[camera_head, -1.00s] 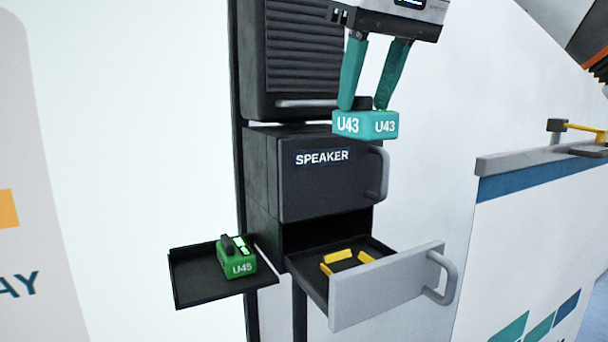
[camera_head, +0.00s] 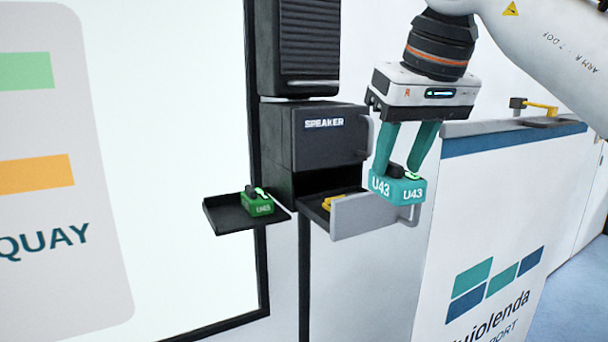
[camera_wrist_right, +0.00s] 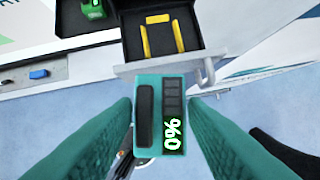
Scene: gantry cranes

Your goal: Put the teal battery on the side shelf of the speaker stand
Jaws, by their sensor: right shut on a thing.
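The teal battery (camera_head: 398,188), marked U43, is held in my right gripper (camera_head: 404,168), which is shut on it. In the head view it hangs in front of the open drawer's right end. In the right wrist view the teal battery (camera_wrist_right: 160,115) sits between the fingers, and its display reads 0%. The speaker stand (camera_head: 325,140) has a side shelf (camera_head: 222,214) on its left, a flat black tray. A green battery (camera_head: 257,203) stands on the right part of that shelf. My left gripper is not in view.
The stand's lower drawer (camera_head: 362,217) is pulled out, with yellow holders (camera_head: 333,201) inside, clearer in the right wrist view (camera_wrist_right: 161,36). A white counter (camera_head: 500,150) with a blue band stands at the right. The side shelf's left part is bare.

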